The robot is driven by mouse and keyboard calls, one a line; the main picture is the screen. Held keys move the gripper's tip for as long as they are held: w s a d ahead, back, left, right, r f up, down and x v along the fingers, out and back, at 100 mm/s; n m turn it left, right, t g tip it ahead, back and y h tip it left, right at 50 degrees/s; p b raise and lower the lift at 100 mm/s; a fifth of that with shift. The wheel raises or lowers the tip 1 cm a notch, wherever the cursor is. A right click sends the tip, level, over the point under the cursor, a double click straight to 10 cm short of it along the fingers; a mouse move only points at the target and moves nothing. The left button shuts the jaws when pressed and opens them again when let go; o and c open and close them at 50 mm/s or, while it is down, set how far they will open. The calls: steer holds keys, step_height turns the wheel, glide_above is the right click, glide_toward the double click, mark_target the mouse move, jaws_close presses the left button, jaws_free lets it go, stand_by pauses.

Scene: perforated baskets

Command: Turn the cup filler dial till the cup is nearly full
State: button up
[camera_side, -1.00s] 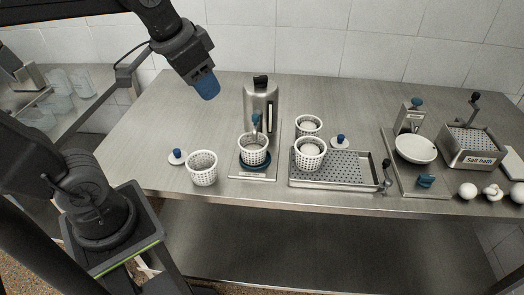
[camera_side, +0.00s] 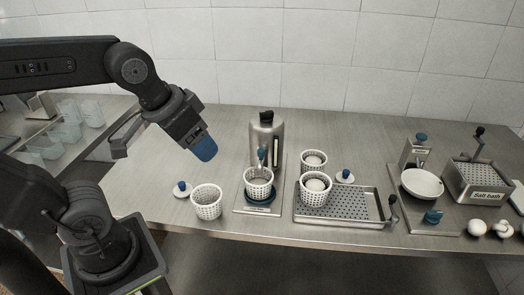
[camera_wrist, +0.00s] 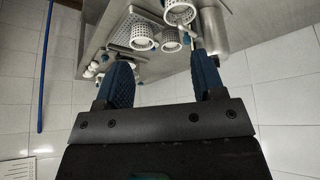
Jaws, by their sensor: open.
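The cup filler (camera_side: 266,135) is a steel tank with a black knob on top and a pale sight strip on its front. A white perforated cup (camera_side: 258,183) stands under its spout on a dark blue round base (camera_side: 260,197). A small blue part (camera_side: 262,153) at the spout may be the dial; I cannot tell. My gripper (camera_side: 205,149) is in the air to the left of the filler, apart from it. In the wrist view the two blue fingers (camera_wrist: 160,85) are spread with nothing between them. The cup's fill level is not clear.
Another perforated cup (camera_side: 207,202) and a blue-knobbed lid (camera_side: 181,189) stand left of the filler. Right of it are a perforated drain tray (camera_side: 345,205) with cups, a white bowl (camera_side: 422,183) and the salt bath (camera_side: 478,180). Free table lies at the left.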

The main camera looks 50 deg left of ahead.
steer(key=shift+o, duration=0.3)
steer(key=w+a+r+n+g, duration=0.1)
steer(key=w+a+r+n, duration=0.1)
steer(key=w+r, duration=0.4)
steer(key=w+n, duration=0.1)
steer(key=w, duration=0.2)
steer(key=shift+a+n+g, duration=0.3)
steer(key=shift+a+g, duration=0.1)
steer(key=n+g, duration=0.4)
steer(key=n, duration=0.5)
glide_above(267, 116)
steer(key=f, duration=1.4)
steer(key=shift+w+a, duration=0.2)
steer(key=shift+a, duration=0.15)
steer(key=c, duration=0.9)
